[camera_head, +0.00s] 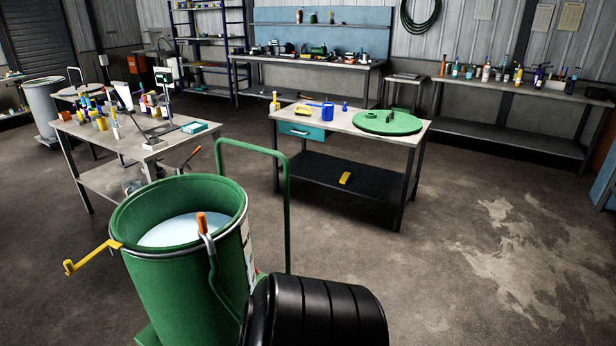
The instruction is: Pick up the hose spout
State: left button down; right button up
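A bent metal piece with an orange end (202,222) stands at the near rim of the green drum (185,285). A curved green tube runs down from it along the drum's right side. It looks like the hose spout, but I cannot tell for certain. The drum is open at the top and holds a pale, whitish content (172,231). A yellow handle (92,256) sticks out at the drum's left rim. Neither of my grippers shows in the head view.
A large black ribbed body (314,312) stands close in front, right of the drum. A green tubular frame (287,205) rises behind. A workbench (340,122) holds a round green lid (387,122). Open floor lies to the right.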

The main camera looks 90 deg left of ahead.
aim_at(202, 232)
jog(key=u, duration=3.5)
jog(key=l+u, duration=0.15)
jog(key=u, duration=1.05)
jog(key=i+l, duration=0.05)
jog(key=l, duration=0.05)
